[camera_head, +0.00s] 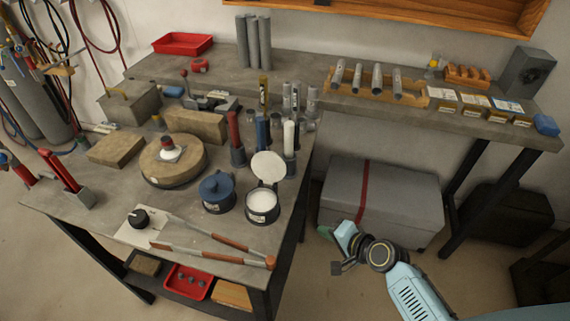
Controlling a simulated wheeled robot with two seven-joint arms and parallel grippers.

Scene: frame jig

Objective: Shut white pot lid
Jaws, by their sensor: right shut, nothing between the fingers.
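The white pot (262,207) stands near the right edge of the workbench, with white contents showing inside its dark rim. Its round white lid (268,167) stands open, tilted up at the far side of the pot. A blue pot (216,191) with its lid on stands just left of it. My right gripper (338,268) is off the bench to the right, low over the floor, apart from the pot and lid. It is shut and empty. My left gripper does not show.
Long tongs (215,252) with orange-brown handles lie along the bench front. Upright coloured cylinders (237,137) stand behind the pots. A round wooden block (173,160) lies left. A grey chest (384,205) with a red strap stands on the floor at right.

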